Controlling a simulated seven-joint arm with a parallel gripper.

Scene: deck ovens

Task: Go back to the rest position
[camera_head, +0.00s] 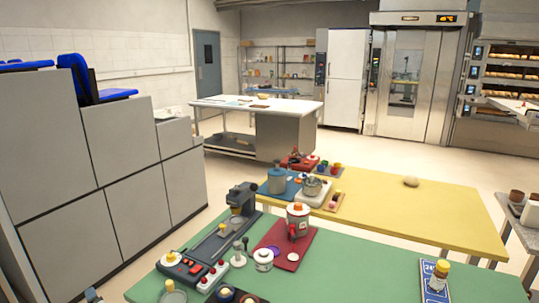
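I see no part of my gripper in the head view, so its pose and whether it holds anything are hidden from me. The green table (365,268) fills the near foreground. On it, a dark-headed device (241,196) stands at the far end of a grey strip. A white canister with red parts (297,220) stands on a dark red mat (306,237).
Much of the green table's right half is clear.

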